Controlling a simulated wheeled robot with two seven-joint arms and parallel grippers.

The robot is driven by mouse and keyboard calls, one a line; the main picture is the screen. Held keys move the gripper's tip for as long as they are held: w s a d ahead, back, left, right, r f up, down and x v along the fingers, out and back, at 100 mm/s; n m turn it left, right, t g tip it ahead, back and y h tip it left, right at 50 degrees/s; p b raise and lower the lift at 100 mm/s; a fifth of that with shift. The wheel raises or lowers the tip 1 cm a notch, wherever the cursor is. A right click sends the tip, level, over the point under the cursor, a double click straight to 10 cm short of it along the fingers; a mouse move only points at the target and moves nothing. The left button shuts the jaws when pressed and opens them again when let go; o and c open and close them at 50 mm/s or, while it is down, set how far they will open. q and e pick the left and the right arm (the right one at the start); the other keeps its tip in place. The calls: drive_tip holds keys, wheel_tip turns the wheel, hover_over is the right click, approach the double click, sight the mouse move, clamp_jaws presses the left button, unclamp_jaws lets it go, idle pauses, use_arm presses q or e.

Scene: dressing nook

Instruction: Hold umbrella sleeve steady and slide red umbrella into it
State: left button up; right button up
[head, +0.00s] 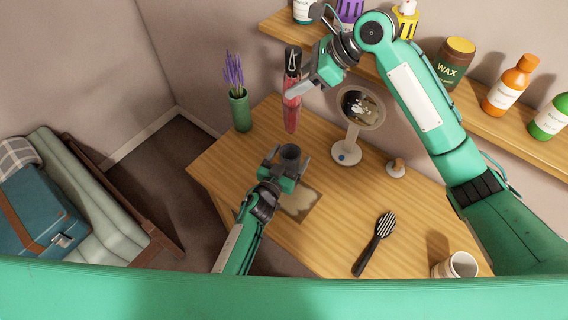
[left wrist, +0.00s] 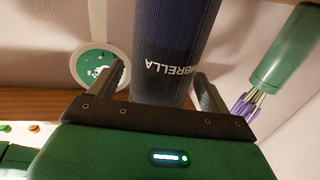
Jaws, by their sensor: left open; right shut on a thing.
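The red umbrella (head: 291,105) hangs upright in the head view, with its dark handle (head: 292,62) at the top. My right gripper (head: 297,90) is shut on it and holds it above the back of the table. The dark umbrella sleeve (head: 290,153) stands upright on the table, lower in the picture than the umbrella and apart from it. My left gripper (head: 285,170) is open around the sleeve. In the left wrist view the navy sleeve (left wrist: 172,50), with white lettering, stands between the two open fingers (left wrist: 160,90). Its base is hidden in the head view.
A green vase with lavender (head: 240,108) stands left of the umbrella. A round mirror (head: 360,108) stands to the right. A brush (head: 375,243) and a mug (head: 456,266) lie nearer the front. A shelf (head: 485,122) with bottles runs along the wall.

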sight(296, 121)
use_arm(q)
drive_tip(key=shift+w+d, duration=0.1)
drive_tip(key=shift+w, duration=0.1)
drive_tip(key=c, duration=1.1)
use_arm(e)
drive_tip(key=shift+f, duration=6.5)
drive_tip(key=o, duration=1.2)
drive_tip(key=w+v, duration=0.1)
drive_tip(key=v, duration=1.1)
drive_tip(key=shift+s, duration=0.5)
